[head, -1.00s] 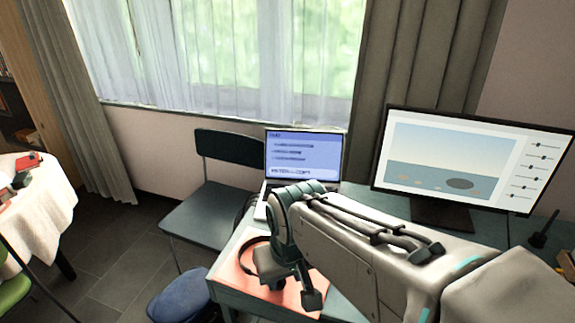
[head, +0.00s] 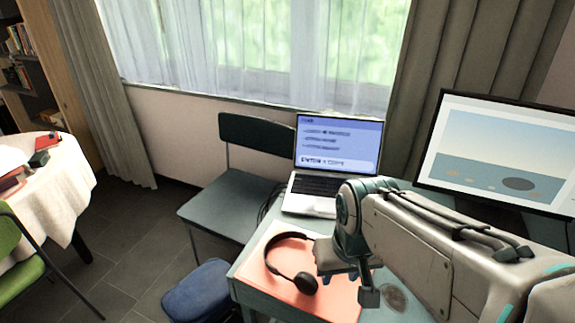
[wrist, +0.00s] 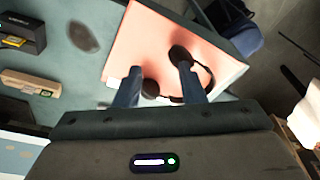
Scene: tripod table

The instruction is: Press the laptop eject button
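The open silver laptop (head: 310,206) stands on the desk by the window wall, its keyboard and part of its front visible in the head view. Its screen (head: 338,146) is lit blue with several lines and a highlighted bar near the bottom. I cannot make out an eject button at this size. My gripper (head: 358,279) is in front of the laptop, to its lower right, over the orange-pink pad and apart from the laptop. In the wrist view my gripper (wrist: 158,84) shows two separated fingers with nothing held; the laptop is not seen there.
Black headphones (head: 305,283) lie on the orange-pink pad (head: 262,262) under my gripper. A large monitor (head: 497,150) stands on the right. A chair (head: 225,205) is left of the laptop, and a blue stool (head: 197,290) is below. A clothed table (head: 60,180) is far left.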

